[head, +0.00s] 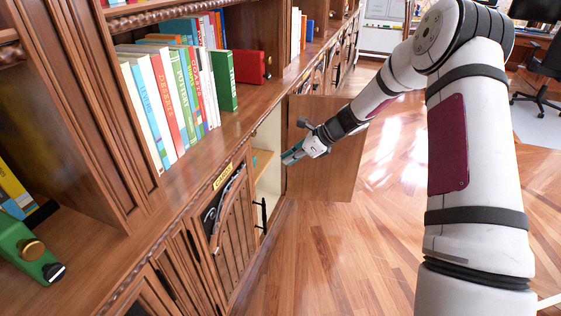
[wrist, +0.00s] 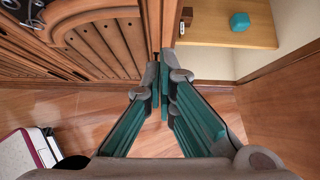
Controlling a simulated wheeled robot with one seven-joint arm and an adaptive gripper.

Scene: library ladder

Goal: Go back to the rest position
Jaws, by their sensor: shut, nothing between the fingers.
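My gripper (head: 290,157) is at the far end of my outstretched arm in the head view, beside the open cabinet door (head: 325,150). In the wrist view my gripper (wrist: 161,90) has its two teal-padded fingers together at the tips with nothing between them. Beyond the fingertips is the edge of the cabinet opening. A shelf (wrist: 240,28) inside the cabinet holds a teal block (wrist: 239,21) and a small dark brown thing (wrist: 186,17).
A carved closed door (head: 228,215) with a black handle (head: 262,213) stands left of the opening. Books (head: 175,95) line the shelf above, with a red box (head: 250,66) nearby. A green object (head: 25,247) sits on the ledge at lower left. Wood floor (head: 330,260) is clear.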

